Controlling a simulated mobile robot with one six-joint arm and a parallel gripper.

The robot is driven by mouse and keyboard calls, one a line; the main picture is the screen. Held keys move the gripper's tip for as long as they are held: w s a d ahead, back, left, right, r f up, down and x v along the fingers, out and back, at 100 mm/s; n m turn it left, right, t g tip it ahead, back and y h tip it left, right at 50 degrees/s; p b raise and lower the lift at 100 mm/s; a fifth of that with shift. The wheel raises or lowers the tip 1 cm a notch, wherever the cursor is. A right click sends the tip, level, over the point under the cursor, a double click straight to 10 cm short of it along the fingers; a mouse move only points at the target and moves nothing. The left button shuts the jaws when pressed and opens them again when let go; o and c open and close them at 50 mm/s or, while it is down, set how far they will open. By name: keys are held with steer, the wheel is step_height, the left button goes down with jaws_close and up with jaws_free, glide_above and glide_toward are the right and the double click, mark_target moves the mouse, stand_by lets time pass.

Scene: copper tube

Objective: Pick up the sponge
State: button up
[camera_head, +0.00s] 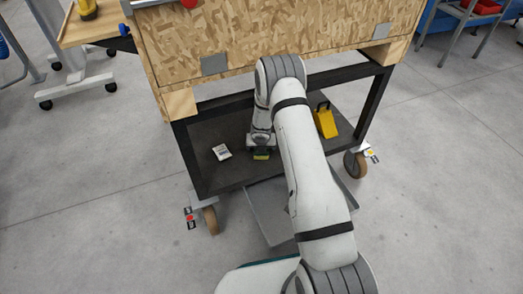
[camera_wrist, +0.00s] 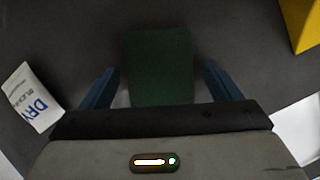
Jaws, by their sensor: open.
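The sponge (camera_wrist: 159,65) lies on the dark lower shelf of the cart; its dark green top shows in the wrist view. In the head view a small yellow and green strip of the sponge (camera_head: 261,156) shows just below my gripper (camera_head: 261,148). In the wrist view my gripper (camera_wrist: 163,88) is open, with one blue finger on each side of the sponge's near part. A gap shows between each finger and the sponge. The near end of the sponge is hidden behind the gripper body. I cannot tell how far the fingertips are above the shelf.
A white packet marked DRY (camera_wrist: 35,98) lies left of the sponge, also in the head view (camera_head: 222,152). A yellow object (camera_head: 325,122) stands to the right.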

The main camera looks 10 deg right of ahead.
steer(key=shift+f, duration=0.15)
steer(key=shift+c, duration=0.3)
steer(key=c, duration=1.1)
